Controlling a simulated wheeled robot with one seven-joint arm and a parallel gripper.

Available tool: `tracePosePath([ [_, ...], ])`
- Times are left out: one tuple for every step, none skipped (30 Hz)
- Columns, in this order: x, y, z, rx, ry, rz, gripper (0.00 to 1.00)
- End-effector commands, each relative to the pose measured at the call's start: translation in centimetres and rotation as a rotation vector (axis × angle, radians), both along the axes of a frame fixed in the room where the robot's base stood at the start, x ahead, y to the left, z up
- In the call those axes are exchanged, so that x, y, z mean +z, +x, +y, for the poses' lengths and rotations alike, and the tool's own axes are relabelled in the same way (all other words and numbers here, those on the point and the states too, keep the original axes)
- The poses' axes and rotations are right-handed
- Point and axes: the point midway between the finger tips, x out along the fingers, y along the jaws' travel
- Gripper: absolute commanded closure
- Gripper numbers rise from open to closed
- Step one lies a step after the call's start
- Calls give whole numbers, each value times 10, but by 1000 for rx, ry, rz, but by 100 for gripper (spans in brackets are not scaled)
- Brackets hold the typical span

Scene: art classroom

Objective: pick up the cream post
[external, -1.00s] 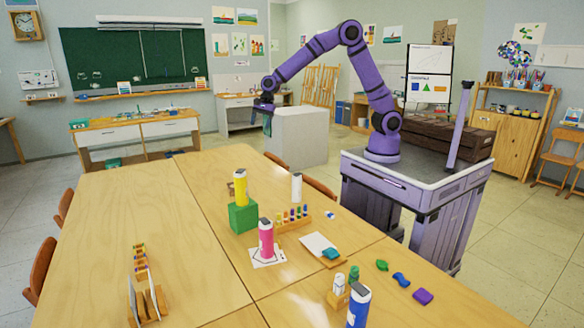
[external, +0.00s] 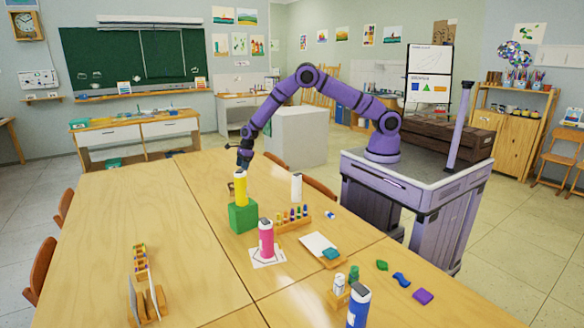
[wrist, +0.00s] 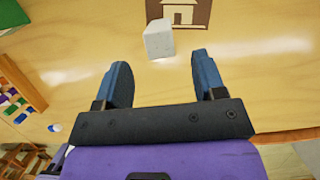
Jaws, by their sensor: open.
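The cream post, a small pale block (wrist: 158,40), stands on the table in the wrist view, beside a brown card with a house picture (wrist: 184,14). My gripper (wrist: 161,64) is open and empty, with the post ahead of the gap between its blue fingers and not touching them. In the external view my gripper (external: 243,163) is low over the far part of the table, directly above the yellow bottle in the picture. I cannot make out the post there; the yellow bottle seems to hide it.
The yellow bottle (external: 241,190) stands on a green block (external: 243,217). A peg rack (external: 293,224), a white bottle (external: 297,189) and a pink bottle (external: 266,241) are nearby.

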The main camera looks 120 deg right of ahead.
Motion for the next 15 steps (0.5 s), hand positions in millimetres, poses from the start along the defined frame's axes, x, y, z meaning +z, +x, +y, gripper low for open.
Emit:
tracePosePath([
  [-8,2,0,1,1,1,36],
  [-11,3,0,1,1,1,36],
  [-14,5,0,1,0,0,36],
  [-17,6,0,1,0,0,36],
  [-19,6,0,1,0,0,36],
  [-21,6,0,1,0,0,36],
  [-22,7,0,1,1,0,36],
  [-23,7,0,1,1,0,36],
  [-26,8,0,1,1,1,36],
  [-28,9,0,1,1,1,36],
  [-31,10,0,0,1,0,36],
  [-37,12,0,0,1,0,36],
  [-41,13,0,2,2,1,36],
  [-46,14,0,2,0,1,36],
  [-51,16,0,2,0,0,36],
])
